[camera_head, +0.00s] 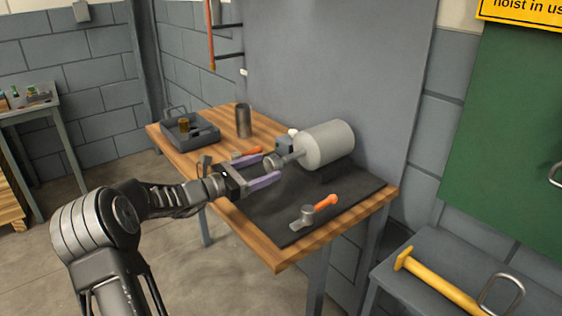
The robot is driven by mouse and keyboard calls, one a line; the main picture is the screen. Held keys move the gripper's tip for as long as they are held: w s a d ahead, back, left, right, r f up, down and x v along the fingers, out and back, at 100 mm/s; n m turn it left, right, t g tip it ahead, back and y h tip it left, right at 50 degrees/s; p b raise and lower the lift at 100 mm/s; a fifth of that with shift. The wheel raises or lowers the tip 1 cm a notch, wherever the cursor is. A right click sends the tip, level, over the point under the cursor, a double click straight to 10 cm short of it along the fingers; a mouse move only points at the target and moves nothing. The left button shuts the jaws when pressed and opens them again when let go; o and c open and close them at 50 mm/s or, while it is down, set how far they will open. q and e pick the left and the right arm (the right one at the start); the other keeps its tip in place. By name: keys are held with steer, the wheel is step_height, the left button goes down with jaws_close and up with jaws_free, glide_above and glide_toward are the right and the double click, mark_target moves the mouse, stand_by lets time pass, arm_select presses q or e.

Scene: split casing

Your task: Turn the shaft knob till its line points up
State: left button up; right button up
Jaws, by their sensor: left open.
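The shaft knob (270,161) is a small grey round part at the left end of the shaft of a light grey cylindrical casing (327,146). The casing lies on its side above a dark mat (262,213) on the wooden workbench. My left gripper (264,170) comes in from the left and is open. Its two purple-grey fingers point at the knob, one on the far side and one on the near side. I cannot tell whether they touch it. The line on the knob is too small to see. My right gripper is not in view.
A hammer with an orange handle (325,201) lies on the mat's near right. Another orange-handled tool (247,153) lies behind the gripper. A grey tray (190,131) and a metal cup (244,121) stand at the back left.

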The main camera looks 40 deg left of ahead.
mark_target(281, 159)
arm_select(q)
steer(key=x, duration=0.6)
steer(key=shift+w, duration=0.25)
steer(key=c, duration=1.4)
